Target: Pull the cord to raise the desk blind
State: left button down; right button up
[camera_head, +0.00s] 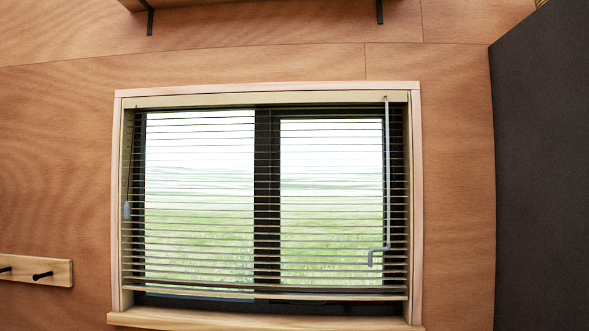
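The desk blind (200,207) hangs lowered across the window in the head view, with its slats spread and open enough to see grass and sky through them. Its bottom rail (350,296) hangs a little above the sill. A thin cord runs down the blind's left side and ends in a small pale grey pull (127,210). A grey crank-shaped wand (387,180) hangs on the right side, with its bent handle near the lower right. Neither of my grippers shows in this view.
The pale wooden window frame (418,200) surrounds the blind, with a sill (180,318) below. A peg rail (50,271) with dark pegs is on the wall at the lower left. A dark panel (545,180) stands at the right. A bracketed shelf (260,4) is above.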

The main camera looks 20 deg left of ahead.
aim_at(126, 215)
jog(key=j+u, duration=0.1)
jog(key=u, duration=0.35)
jog(key=i+u, duration=0.1)
jog(key=u, duration=0.35)
jog(key=i+j+u, duration=0.1)
jog(key=u, duration=0.4)
